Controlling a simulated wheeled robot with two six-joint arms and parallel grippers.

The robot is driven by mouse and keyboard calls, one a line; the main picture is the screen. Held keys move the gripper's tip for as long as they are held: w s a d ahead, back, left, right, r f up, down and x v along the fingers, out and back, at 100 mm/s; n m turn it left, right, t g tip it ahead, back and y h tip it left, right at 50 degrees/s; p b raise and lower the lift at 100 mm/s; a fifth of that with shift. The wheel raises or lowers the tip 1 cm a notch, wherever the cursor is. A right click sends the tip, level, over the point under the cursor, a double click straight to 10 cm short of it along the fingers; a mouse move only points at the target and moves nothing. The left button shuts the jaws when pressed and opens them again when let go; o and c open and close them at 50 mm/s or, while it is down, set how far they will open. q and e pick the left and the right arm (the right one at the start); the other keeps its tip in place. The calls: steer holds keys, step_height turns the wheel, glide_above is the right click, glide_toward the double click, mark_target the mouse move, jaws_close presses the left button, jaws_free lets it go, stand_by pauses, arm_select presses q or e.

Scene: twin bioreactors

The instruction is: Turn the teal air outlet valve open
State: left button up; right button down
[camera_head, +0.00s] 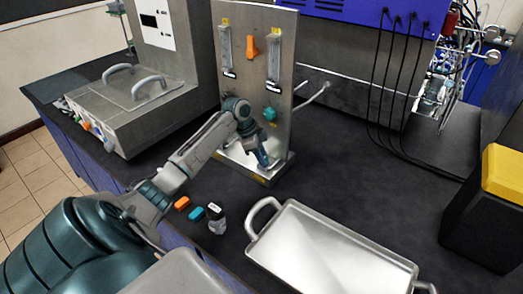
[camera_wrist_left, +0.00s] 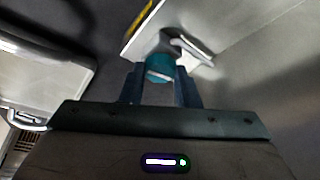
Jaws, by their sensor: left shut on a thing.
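A teal valve (camera_wrist_left: 160,68) with a metal stem or pipe behind it sits between the fingertips of my left gripper (camera_wrist_left: 160,88) in the left wrist view. The gripper is shut on it. In the head view my left gripper (camera_head: 265,158) is low in front of the upright metal panel (camera_head: 290,75), and the wrist and fingers hide the held valve. Another teal knob (camera_head: 269,113) shows higher on the panel, clear of the fingers. An orange knob (camera_head: 249,47) is above it. My right gripper is not in view.
A metal tray (camera_head: 330,250) with handles lies front right of the panel. A small dark-capped bottle (camera_head: 217,220), an orange piece (camera_head: 182,203) and a teal piece (camera_head: 197,213) lie near my left forearm. A metal box (camera_head: 130,95) stands left. Dark counter is free right of the panel.

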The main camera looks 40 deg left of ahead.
arm_select(q)
steer(key=n+y+p, duration=0.1)
steer(key=n+p, duration=0.2)
steer(key=n+t+y+p, duration=0.1)
steer(key=n+p, duration=0.2)
steer(key=n+y+p, duration=0.1)
steer(key=n+p, duration=0.2)
steer(key=p, duration=0.1)
steer(key=shift+s+d+r+t, duration=0.1)
steer(key=shift+d+r+t, duration=0.2)
steer(key=shift+r+t, duration=0.1)
steer(key=n+y+p, duration=0.1)
steer(key=n, duration=0.1)
steer(key=shift+d+f+n, duration=0.1)
steer(key=shift+f+n, duration=0.05)
steer(key=shift+n, duration=0.15)
steer(key=shift+d+n+g+y, duration=0.15)
steer(key=shift+n+y, duration=0.3)
steer(key=shift+n, duration=0.55)
steer(key=shift+a+n+g+y, duration=0.15)
steer(key=shift+n+y, duration=0.3)
steer(key=shift+n, duration=0.55)
steer(key=o, duration=1)
steer(key=shift+d+f, duration=0.1)
steer(key=shift+c, duration=0.2)
